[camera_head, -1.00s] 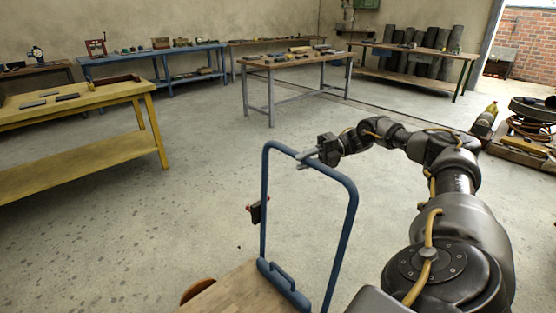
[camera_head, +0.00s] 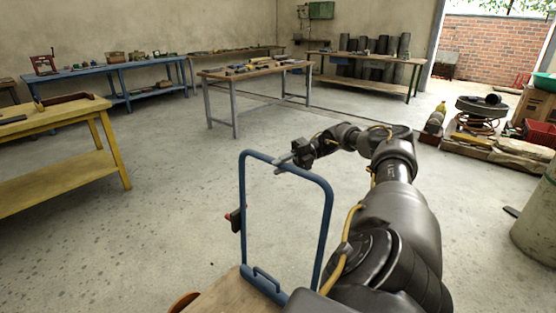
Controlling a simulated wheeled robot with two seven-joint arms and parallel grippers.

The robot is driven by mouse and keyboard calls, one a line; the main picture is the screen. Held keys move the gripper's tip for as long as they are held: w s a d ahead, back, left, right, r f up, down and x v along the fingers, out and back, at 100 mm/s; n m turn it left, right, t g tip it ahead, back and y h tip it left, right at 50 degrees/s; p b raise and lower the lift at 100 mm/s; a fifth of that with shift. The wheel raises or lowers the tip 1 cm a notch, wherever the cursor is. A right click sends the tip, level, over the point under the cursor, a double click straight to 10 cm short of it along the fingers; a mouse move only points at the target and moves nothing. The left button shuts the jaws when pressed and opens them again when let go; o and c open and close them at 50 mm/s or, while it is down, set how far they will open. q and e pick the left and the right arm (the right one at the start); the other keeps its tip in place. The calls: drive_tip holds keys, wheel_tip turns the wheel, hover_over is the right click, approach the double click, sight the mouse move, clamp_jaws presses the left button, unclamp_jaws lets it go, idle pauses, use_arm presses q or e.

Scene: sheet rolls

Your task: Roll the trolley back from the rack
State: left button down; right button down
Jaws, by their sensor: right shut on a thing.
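The trolley has a blue tubular push handle (camera_head: 328,225) standing upright above a wooden deck (camera_head: 228,297) at the bottom of the head view. My right gripper (camera_head: 285,163) is shut on the top bar of the handle, near its middle. My right arm reaches to it from the lower right. The trolley's lower part and most of its deck are out of the frame. A small dark and red thing (camera_head: 236,219) shows at the handle's left post. My left gripper is not in view, and no rack can be made out.
A yellow table (camera_head: 60,185) stands at the left, with a blue bench (camera_head: 150,92) behind it. A grey-legged table (camera_head: 255,70) stands in the middle distance. Pallets with coiled things (camera_head: 485,135) and a round grey drum (camera_head: 538,225) are at the right. The floor beyond the handle is clear.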

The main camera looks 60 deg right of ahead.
drive_tip(key=shift+d+r, duration=0.2)
drive_tip(key=shift+d, duration=0.05)
drive_tip(key=c, duration=1.6)
unclamp_jaws()
drive_tip(key=shift+o, duration=1.3)
drive_tip(key=shift+d+f, duration=0.1)
drive_tip(key=shift+o, duration=0.7)
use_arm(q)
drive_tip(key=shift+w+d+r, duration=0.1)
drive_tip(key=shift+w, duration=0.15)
use_arm(e)
drive_tip(key=shift+f, duration=0.1)
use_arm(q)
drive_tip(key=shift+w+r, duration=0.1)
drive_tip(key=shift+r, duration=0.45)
use_arm(e)
drive_tip(key=v, duration=0.7)
